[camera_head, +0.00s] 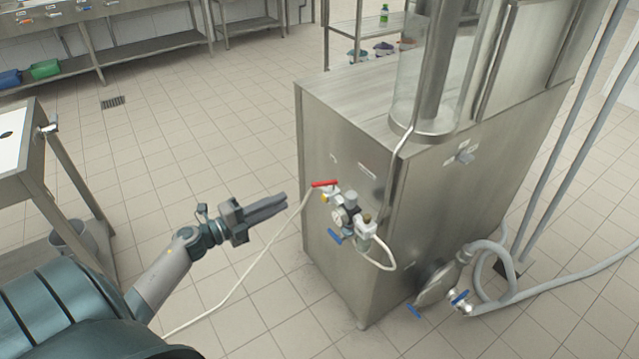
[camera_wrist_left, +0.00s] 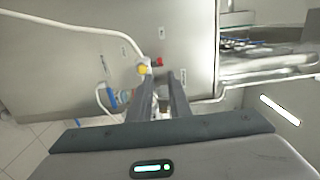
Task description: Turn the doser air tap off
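A tap with a red lever (camera_head: 325,184) sits at the left of the air fittings on the steel cabinet's side; its lever lies roughly level in the head view. The red lever (camera_wrist_left: 159,61) also shows just beyond my fingertips in the wrist view, beside a yellow part (camera_wrist_left: 143,69). My left gripper (camera_head: 285,202) is to the left of the tap, apart from it, with its fingers towards the cabinet. In the wrist view the left gripper (camera_wrist_left: 160,76) has a gap between its fingers and holds nothing. My right gripper is not in view.
The regulator with its gauge (camera_head: 341,216) and a blue lever (camera_head: 335,236) sit close to the tap. A pale hose (camera_head: 250,268) runs from the fittings to the floor. A larger hose valve (camera_head: 461,298) is lower right. Open tiled floor lies left of the cabinet.

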